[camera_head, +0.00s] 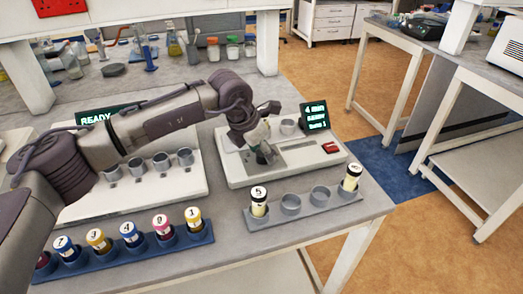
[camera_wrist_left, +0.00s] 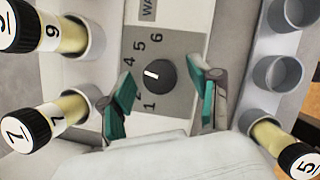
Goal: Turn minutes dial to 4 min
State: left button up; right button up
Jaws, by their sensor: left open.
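The minutes dial (camera_wrist_left: 153,75) is a round black knob with a white mark, on a grey panel with printed numbers in the left wrist view. The numbers 1, 2, 4, 5 and 6 are legible around it. Which number the mark points at is hard to tell. The small display (camera_head: 315,116) on the pale device (camera_head: 240,177) reads "4 min" on its top line. My left gripper (camera_head: 264,155) is low over the device and hides the dial in the head view. Its teal fingers (camera_wrist_left: 163,105) are spread apart, with nothing held between them. My right gripper is out of view.
A grey rack (camera_head: 310,208) in front of the device holds vials at both ends and empty cups between. A blue rack (camera_head: 140,257) with several vials stands at front left. A red switch (camera_head: 330,147) is on the device's right. Vials (camera_wrist_left: 62,35) flank the panel's left.

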pick_arm(q)
jog(key=v, duration=1.2)
